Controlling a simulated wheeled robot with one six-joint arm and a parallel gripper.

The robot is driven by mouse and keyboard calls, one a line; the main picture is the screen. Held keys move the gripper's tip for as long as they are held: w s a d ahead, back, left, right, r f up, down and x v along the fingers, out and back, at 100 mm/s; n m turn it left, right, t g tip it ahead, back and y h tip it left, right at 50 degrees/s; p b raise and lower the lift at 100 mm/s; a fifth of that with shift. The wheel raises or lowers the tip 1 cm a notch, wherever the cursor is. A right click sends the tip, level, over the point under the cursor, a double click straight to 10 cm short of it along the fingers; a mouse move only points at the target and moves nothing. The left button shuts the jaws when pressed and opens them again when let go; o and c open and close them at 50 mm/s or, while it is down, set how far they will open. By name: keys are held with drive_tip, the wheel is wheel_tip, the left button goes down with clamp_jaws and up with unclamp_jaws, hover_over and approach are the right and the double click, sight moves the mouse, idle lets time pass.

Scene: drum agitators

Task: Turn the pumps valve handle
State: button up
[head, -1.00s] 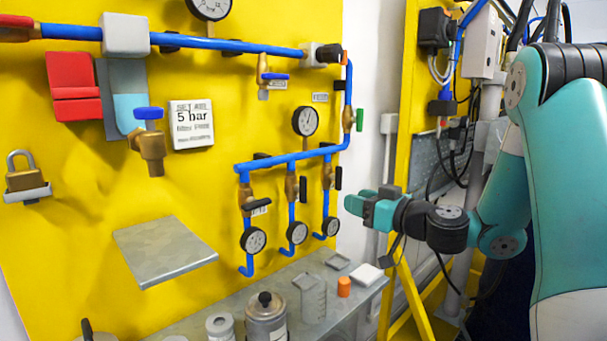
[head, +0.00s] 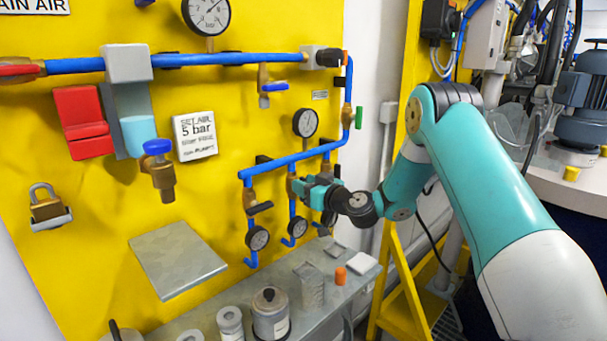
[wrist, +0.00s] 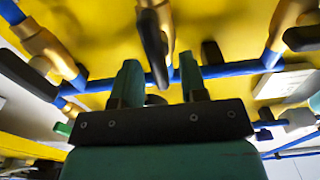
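Three small brass branch valves with black handles hang below a blue pipe (head: 290,160) on the yellow panel. I cannot read which one is labelled pumps. The left one has its handle (head: 259,208) turned sideways. The middle valve (head: 291,188) is partly covered by my gripper (head: 298,186). In the wrist view a black handle (wrist: 154,48) on a brass valve stands between the two teal fingers of my gripper (wrist: 158,68). The gripper is open, and gaps show on both sides of the handle. Another black handle (wrist: 25,75) is at the left of the wrist view.
Small gauges (head: 257,238) hang under the branch valves. A grey shelf plate (head: 178,260) sticks out at lower left. A bench (head: 205,318) below carries a metal canister (head: 270,315) and an orange cap (head: 340,276). A yellow frame (head: 405,300) stands right of the panel.

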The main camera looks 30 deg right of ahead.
drive_tip(key=shift+w+a, duration=0.15)
drive_tip(key=shift+w, duration=0.3)
drive_tip(key=shift+c, duration=0.2)
clamp_jaws()
drive_tip(key=shift+f+m+b, duration=0.1)
drive_tip(key=shift+m+b, duration=0.2)
drive_tip(key=shift+w+d+f+m+b, duration=0.1)
drive_tip(key=shift+d+f+m+b, duration=0.45)
drive_tip(key=shift+m, duration=2.3)
drive_tip(key=shift+w+d+m+b, duration=0.1)
drive_tip(key=shift+m+b, duration=0.9)
drive_tip(key=shift+m, duration=1.9)
drive_tip(key=shift+w+d+f+m+b, duration=0.2)
drive_tip(key=shift+m+b, duration=0.55)
drive_tip(key=shift+m, duration=2.1)
drive_tip(key=shift+s, duration=0.1)
